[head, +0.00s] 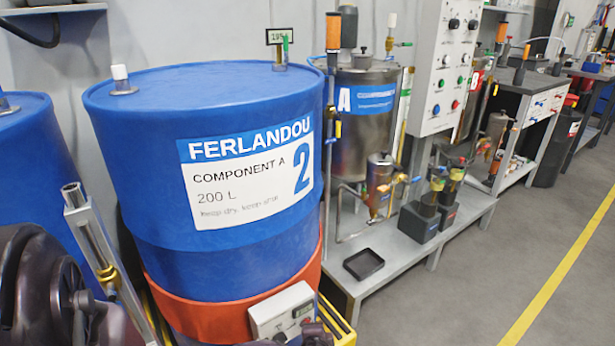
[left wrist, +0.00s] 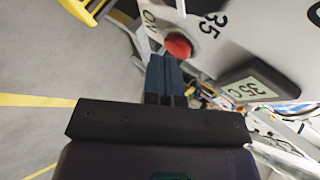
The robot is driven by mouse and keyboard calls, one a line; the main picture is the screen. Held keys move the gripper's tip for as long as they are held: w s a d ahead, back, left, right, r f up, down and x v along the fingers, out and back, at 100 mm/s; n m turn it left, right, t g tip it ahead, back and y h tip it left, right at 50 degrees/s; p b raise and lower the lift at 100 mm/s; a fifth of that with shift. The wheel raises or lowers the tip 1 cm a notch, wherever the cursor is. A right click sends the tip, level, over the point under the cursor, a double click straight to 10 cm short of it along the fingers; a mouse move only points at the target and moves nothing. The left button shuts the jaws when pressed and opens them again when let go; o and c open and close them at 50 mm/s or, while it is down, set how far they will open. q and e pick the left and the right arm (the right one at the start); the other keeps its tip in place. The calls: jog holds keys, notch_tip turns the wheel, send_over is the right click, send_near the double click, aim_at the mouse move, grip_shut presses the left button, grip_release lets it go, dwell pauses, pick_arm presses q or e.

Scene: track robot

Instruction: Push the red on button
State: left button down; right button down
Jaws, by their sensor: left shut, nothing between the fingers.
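The red button (left wrist: 178,45) is round and sits on a pale control box (left wrist: 225,45), beside a black "ON" label. In the head view the same box (head: 270,316) is on the orange band around the blue drum, low in the picture; the button cannot be made out there. My left gripper (left wrist: 164,62) is shut and empty. In the left wrist view its dark fingertips appear right beside the button's lower left edge; I cannot tell if they touch it. My right gripper is not in view.
The blue drum (head: 150,110) stands over a yellow frame (head: 340,330). A grey bench (head: 410,250) with a black tray (head: 363,264) is to the right. The floor beyond is clear.

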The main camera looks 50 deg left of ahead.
pick_arm(q)
jog(key=shift+d, duration=0.3)
jog(key=d, duration=0.5)
jog(key=shift+s+d+p, duration=0.25)
jog(key=shift+d+p, duration=0.1)
jog(key=shift+d, duration=0.05)
jog(key=shift+s, duration=0.1)
dwell(0.6)
